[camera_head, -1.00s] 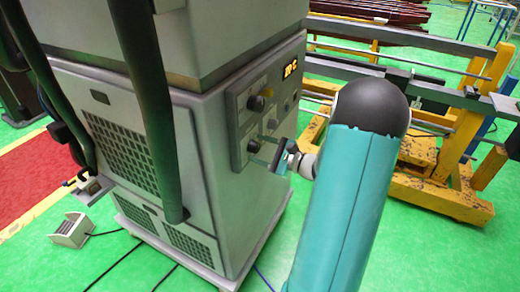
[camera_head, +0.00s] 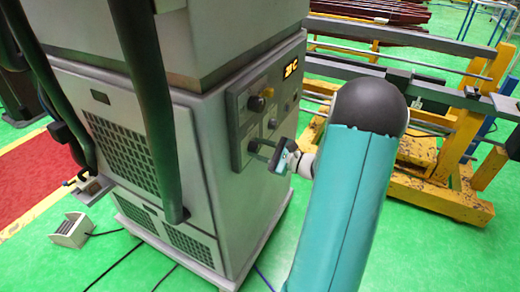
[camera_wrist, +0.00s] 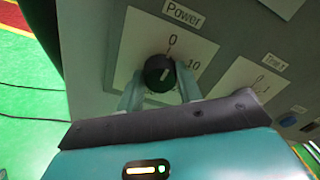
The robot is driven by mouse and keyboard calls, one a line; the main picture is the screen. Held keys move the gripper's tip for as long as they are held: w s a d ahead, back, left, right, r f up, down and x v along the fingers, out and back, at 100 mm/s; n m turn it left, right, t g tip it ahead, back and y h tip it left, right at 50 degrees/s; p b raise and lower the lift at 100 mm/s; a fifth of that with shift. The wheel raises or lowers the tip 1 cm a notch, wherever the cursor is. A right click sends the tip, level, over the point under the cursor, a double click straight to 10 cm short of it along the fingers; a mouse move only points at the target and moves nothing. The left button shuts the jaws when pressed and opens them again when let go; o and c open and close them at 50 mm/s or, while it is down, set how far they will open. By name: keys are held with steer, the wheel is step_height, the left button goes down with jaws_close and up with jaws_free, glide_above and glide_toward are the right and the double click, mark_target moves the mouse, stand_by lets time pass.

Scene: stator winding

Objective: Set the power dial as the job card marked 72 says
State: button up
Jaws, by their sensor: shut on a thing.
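The power dial (camera_wrist: 158,74) is a round black knob with a pale pointer line on a white plate (camera_wrist: 128,58) labelled "Power". The plate shows 0 at the top and 10 at the right. The pointer slants towards the upper right. My gripper (camera_wrist: 158,88) is shut on the dial, one finger on each side. In the head view my gripper (camera_head: 264,150) reaches the lower left knob of the machine's side panel. No job card marked 72 shows in either view.
A neighbouring plate labelled "Time" (camera_wrist: 248,85) lies right of the dial. A yellow frame (camera_head: 440,190) stands at the right.

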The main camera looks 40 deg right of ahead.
steer(key=m, duration=0.6)
steer(key=shift+m, duration=0.3)
steer(key=m, duration=0.3)
steer(key=shift+m, duration=0.3)
steer(key=m, duration=0.3)
steer(key=shift+d+m, duration=0.1)
steer(key=shift+m, duration=0.2)
steer(key=m, duration=0.4)
steer(key=shift+m, duration=2.6)
steer(key=shift+s, duration=0.1)
steer(key=o, duration=1)
